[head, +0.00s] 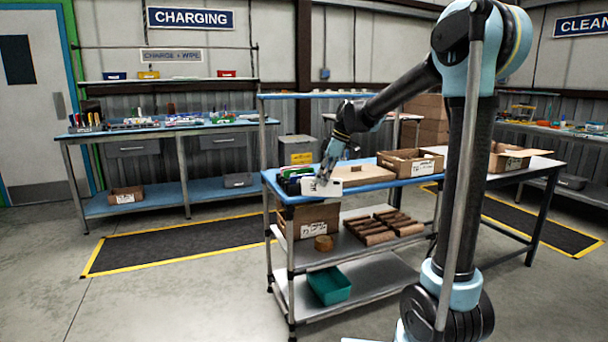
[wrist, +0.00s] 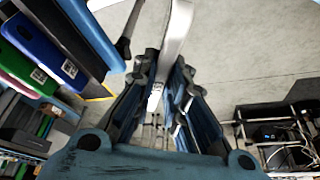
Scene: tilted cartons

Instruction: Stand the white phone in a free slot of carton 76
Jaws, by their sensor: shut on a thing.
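My gripper (head: 328,172) is above the near left part of a blue-topped cart. In the wrist view the white phone (wrist: 175,45) appears nearly edge-on between the fingers (wrist: 168,95), with a small code label. Several coloured phones, including a blue one (wrist: 32,38) and a green one (wrist: 22,68), stand at the left of the wrist view. I cannot read the number on any carton, so I cannot tell which is carton 76.
An open carton (head: 408,163) stands at the cart's right end, and another labelled carton (head: 311,218) is on its middle shelf. Brown blocks (head: 380,228) lie beside that one. A green bin (head: 329,284) is on the bottom shelf. Another carton (head: 510,158) is on the right-hand table.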

